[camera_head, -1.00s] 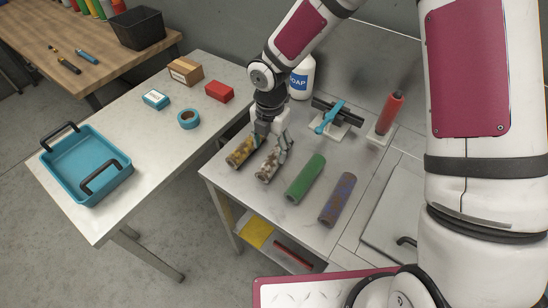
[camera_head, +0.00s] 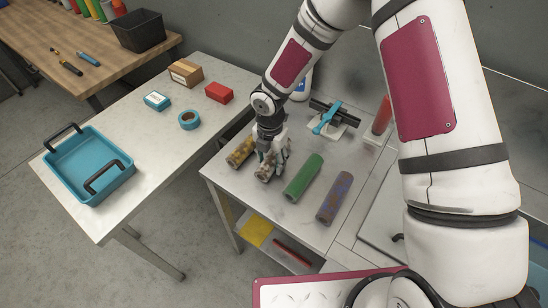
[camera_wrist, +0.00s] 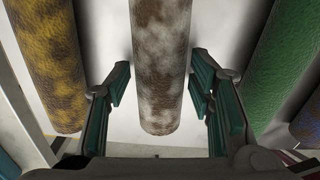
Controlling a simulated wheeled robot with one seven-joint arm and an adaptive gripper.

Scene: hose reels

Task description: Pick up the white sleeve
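The white sleeve (camera_head: 264,173), mottled with brown patches, lies on the light worktop between a yellow-brown sleeve (camera_head: 241,151) and a green sleeve (camera_head: 303,178). My gripper (camera_head: 268,168) is down over it and hides much of it in the head view. In the wrist view the white sleeve (camera_wrist: 161,65) runs between the two teal-padded fingers of my gripper (camera_wrist: 160,85). The fingers are apart, one on each side, with narrow gaps; I see no clear contact. The yellow-brown sleeve (camera_wrist: 47,60) is left of the fingers, the green sleeve (camera_wrist: 285,65) right.
A purple-brown sleeve (camera_head: 335,198) lies right of the green one. Behind stand a teal-handled tool (camera_head: 327,118) and a red cylinder (camera_head: 382,115). The left table holds a teal tray (camera_head: 88,165), a tape roll (camera_head: 189,120) and small boxes.

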